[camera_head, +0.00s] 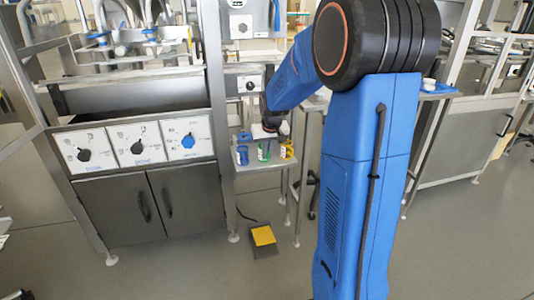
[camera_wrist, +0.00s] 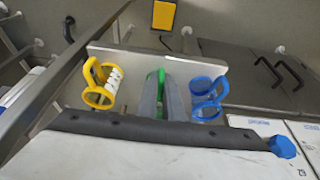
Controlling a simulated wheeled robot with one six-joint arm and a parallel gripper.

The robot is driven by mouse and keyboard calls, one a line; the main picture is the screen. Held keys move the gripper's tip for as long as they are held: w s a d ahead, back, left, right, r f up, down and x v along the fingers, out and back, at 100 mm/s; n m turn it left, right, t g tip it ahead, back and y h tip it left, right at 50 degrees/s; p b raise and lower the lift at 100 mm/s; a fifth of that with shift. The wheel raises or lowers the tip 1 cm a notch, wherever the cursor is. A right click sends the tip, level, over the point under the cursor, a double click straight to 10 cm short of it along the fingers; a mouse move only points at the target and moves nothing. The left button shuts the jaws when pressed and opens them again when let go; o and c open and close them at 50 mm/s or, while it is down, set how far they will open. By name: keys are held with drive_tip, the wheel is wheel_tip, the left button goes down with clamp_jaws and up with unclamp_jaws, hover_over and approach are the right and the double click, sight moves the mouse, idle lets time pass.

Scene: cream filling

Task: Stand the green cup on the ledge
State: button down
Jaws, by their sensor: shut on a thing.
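The green cup (camera_head: 263,152) is between a blue cup and a yellow cup at the small metal ledge in the head view. My gripper (camera_head: 265,133) is above it, pointing down, and is shut on it. In the wrist view the two grey fingers (camera_wrist: 162,98) hide most of the green cup; only a strip of green (camera_wrist: 161,76) shows between them. The metal ledge (camera_wrist: 135,61) lies beneath. I cannot tell whether the green cup's base touches the ledge.
The yellow cup (camera_wrist: 100,98) and the blue cup (camera_wrist: 207,110) stand close on either side of the fingers. A machine with white dial panels (camera_head: 138,143) is to the left in the head view. A yellow-topped pedal (camera_head: 263,236) is on the floor.

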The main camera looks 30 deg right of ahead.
drive_tip(key=c, duration=1.9)
unclamp_jaws()
drive_tip(key=shift+f, duration=0.1)
drive_tip(key=v, duration=1.2)
drive_tip(key=s+a+r, duration=0.2)
drive_tip(key=s+a, duration=0.4)
drive_tip(key=s, duration=0.3)
drive_tip(key=s+a+f+n, duration=0.1)
drive_tip(key=s+a+f, duration=0.1)
drive_tip(key=s, duration=0.5)
drive_tip(key=s+a+f+n, duration=0.1)
drive_tip(key=s+a, duration=0.4)
drive_tip(key=s, duration=0.3)
drive_tip(key=s+a+f+n+t+y, duration=0.1)
drive_tip(key=s+a+f, duration=0.1)
drive_tip(key=s, duration=0.6)
drive_tip(key=shift+s+a+f, duration=0.25)
drive_tip(key=shift+a+f, duration=0.1)
drive_tip(key=shift+a, duration=0.35)
